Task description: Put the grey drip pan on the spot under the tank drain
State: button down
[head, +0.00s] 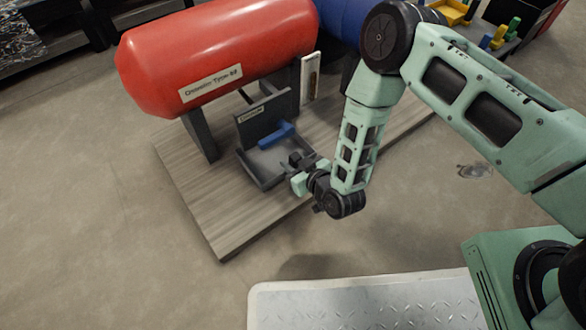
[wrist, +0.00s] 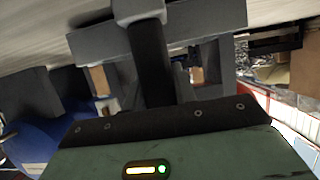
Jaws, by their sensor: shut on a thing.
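The grey drip pan (head: 262,177) is a shallow, square tray at the front of the wooden platform, below the red tank (head: 215,55). My gripper (head: 297,162) is shut on the pan's right side, its fingers at the rim. I cannot tell whether the pan rests on the boards or hangs just above them. A blue bar (head: 277,135) shows over the pan's back part; I cannot tell whether it touches it. The drain and the spot under it are not clearly visible. In the wrist view, a dark finger (wrist: 150,65) crosses a grey edge, probably the pan's.
A dark upright panel (head: 279,107) with a label stands right behind the pan. A grey tank leg (head: 201,136) stands to its left. The wooden platform (head: 205,205) is bare at front left. A blue tank (head: 344,18) lies behind my arm.

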jog(key=shift+f, duration=0.3)
jog(key=c, duration=1.1)
grip_release()
jog(key=shift+f, duration=0.15)
